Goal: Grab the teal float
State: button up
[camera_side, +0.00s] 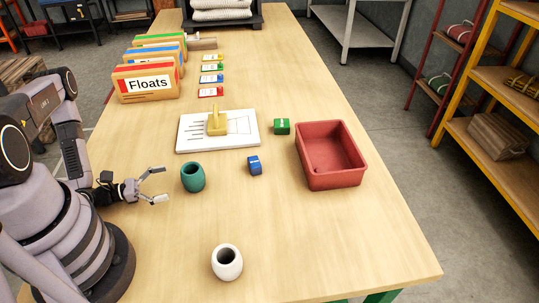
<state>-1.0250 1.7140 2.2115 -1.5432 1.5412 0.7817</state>
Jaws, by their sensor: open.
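The teal float (193,178) is a short barrel shape with a dark hole in its top. It stands upright on the wooden table, left of the middle. My gripper (161,184) is open, its two fingers spread and pointing right towards the float. The fingertips are a short way left of the float and appear apart from it. Nothing is between the fingers.
A white float (227,264) stands nearer the front. A blue block (255,166), a green block (282,127) and a red bin (312,172) are to the right. A white board (188,143) with a yellow piece lies behind. Card boxes (146,96) stand farther back.

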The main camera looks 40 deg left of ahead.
aim_at(193, 177)
jog(key=shift+x, duration=3.7)
jog(key=shift+s+r, duration=0.1)
jog(key=shift+r, duration=0.1)
jog(key=c, duration=1.2)
